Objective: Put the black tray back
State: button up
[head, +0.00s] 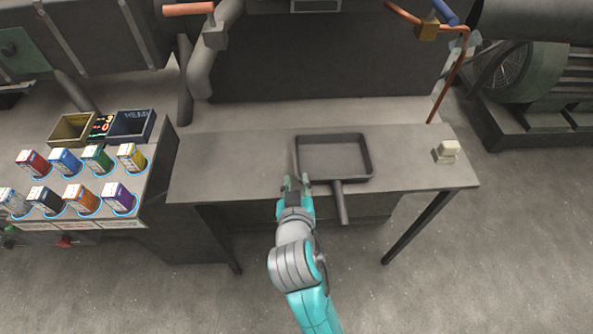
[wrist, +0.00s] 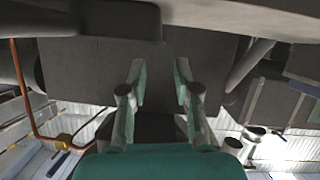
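The black tray (head: 335,158) is a shallow rectangular pan lying flat and empty on the grey table. Its straight handle (head: 341,203) points to the front and reaches over the table's front edge. My gripper (head: 295,181) is over the front part of the table, left of the handle and just off the tray's front left corner. In the wrist view my gripper (wrist: 159,75) has its two fingers apart with nothing between them.
The grey table (head: 230,165) is bare left of the tray. A small pale block (head: 448,149) sits near its right end. At left, a stand holds several coloured cartons (head: 97,157) and two open bins (head: 131,124). A copper pipe (head: 451,85) comes down at the back right.

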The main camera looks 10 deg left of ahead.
jog(key=v, duration=0.4)
dwell(0.6)
